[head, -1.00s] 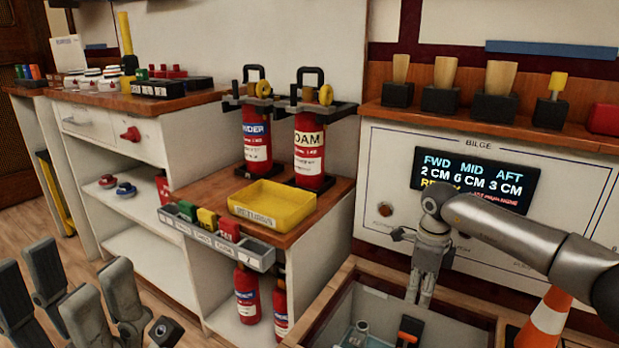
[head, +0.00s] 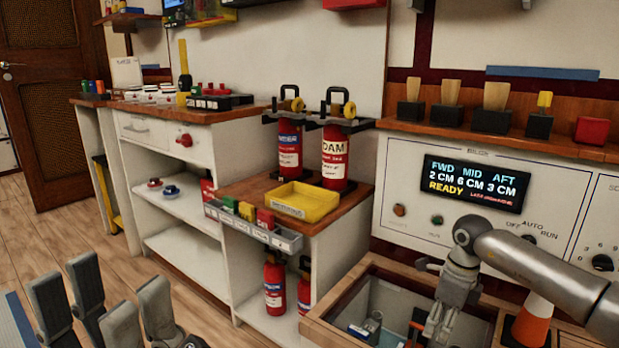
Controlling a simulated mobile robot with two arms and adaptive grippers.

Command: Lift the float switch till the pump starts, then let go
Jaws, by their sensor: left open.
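The open bilge well (head: 330,307) is a wood-rimmed box at the bottom right. In it are a grey fitting on a blue base (head: 366,328) and an orange-and-black piece (head: 409,340), cut by the picture edge and partly behind my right gripper. I cannot tell which is the float switch. My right gripper (head: 438,334) points down into the well beside the orange piece; contact and jaw gap are unclear. The bilge display (head: 473,183) reads FWD 2, MID 6, AFT 3 CM and READY. My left gripper (head: 108,312) is open and empty at lower left.
A yellow tray (head: 302,201) and two red extinguishers (head: 335,160) stand on the counter left of the well. An orange-white cone (head: 533,322) stands at its right, near my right arm. An AUTO/RUN selector sits on the panel, partly hidden by that arm.

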